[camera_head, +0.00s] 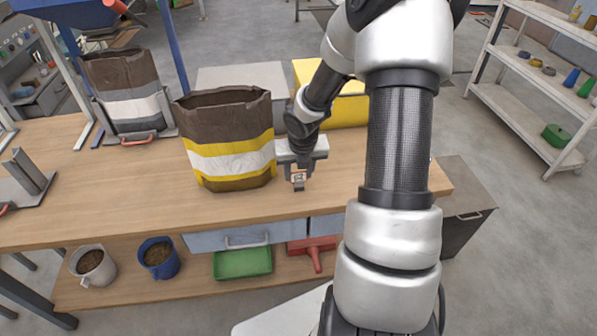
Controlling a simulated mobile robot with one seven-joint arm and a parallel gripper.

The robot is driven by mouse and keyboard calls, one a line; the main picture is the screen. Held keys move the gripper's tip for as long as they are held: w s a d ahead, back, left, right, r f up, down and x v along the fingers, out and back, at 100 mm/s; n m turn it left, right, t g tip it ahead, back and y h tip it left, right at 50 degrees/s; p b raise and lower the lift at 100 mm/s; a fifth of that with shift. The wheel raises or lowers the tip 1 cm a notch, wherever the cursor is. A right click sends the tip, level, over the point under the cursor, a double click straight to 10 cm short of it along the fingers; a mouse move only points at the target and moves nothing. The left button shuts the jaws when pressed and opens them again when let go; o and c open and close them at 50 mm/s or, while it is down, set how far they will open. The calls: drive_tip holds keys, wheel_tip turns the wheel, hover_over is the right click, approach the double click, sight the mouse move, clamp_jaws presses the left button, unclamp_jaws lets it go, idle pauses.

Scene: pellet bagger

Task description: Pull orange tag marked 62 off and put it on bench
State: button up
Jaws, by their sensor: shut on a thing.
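My gripper (298,182) is shut on a small piece, the orange tag (298,177), which shows as a tiny pale patch with orange-brown edges between the fingers. Its number is too small to read. The gripper points down over the wooden bench (120,200), just right of a brown paper bag (225,120) with yellow and white bands. I cannot tell whether the tag touches the bench top. The open bag stands upright near the middle of the bench, and no tag shows on its visible side.
A yellow box (345,108) stands behind my gripper, partly hidden by my arm. A second bag (125,85) stands at the back left. A metal bracket (28,180) sits at the left end. Below are mugs (92,268) and a green tray (242,263). The bench front is clear.

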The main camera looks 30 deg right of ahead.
drive_tip(key=shift+f, duration=0.35)
drive_tip(key=o, duration=1.3)
drive_tip(key=shift+c, duration=0.2)
drive_tip(key=shift+r, duration=0.1)
drive_tip(key=p+v, duration=0.7)
drive_tip(key=v, duration=1)
drive_tip(key=shift+s+p, duration=0.15)
drive_tip(key=shift+p, duration=0.25)
